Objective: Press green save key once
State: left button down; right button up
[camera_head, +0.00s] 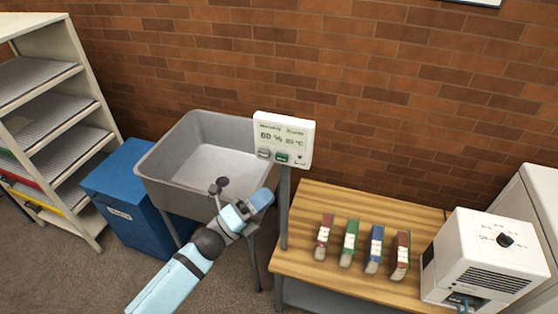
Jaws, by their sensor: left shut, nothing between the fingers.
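The green save key (282,157) is in the lower middle of the front of a white display panel (284,123), with a grey key (263,153) to its left. The key is unobstructed.
A grey sink (160,160) and a blue bin (128,213) stand left of the panel, with a shelf unit (88,105) at far left. A brick wall is behind.

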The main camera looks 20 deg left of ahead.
aim_at(282, 157)
pick_arm(q)
jog(key=w+b, duration=0.1)
jog(key=w, duration=0.7)
jog(key=shift+w+d+b, duration=0.15)
jog(key=shift+w+b, duration=0.2)
jog(key=shift+w, duration=0.05)
dwell(0.8)
jog(key=shift+w, duration=0.1)
dwell(1.1)
jog(key=shift+w, duration=0.3)
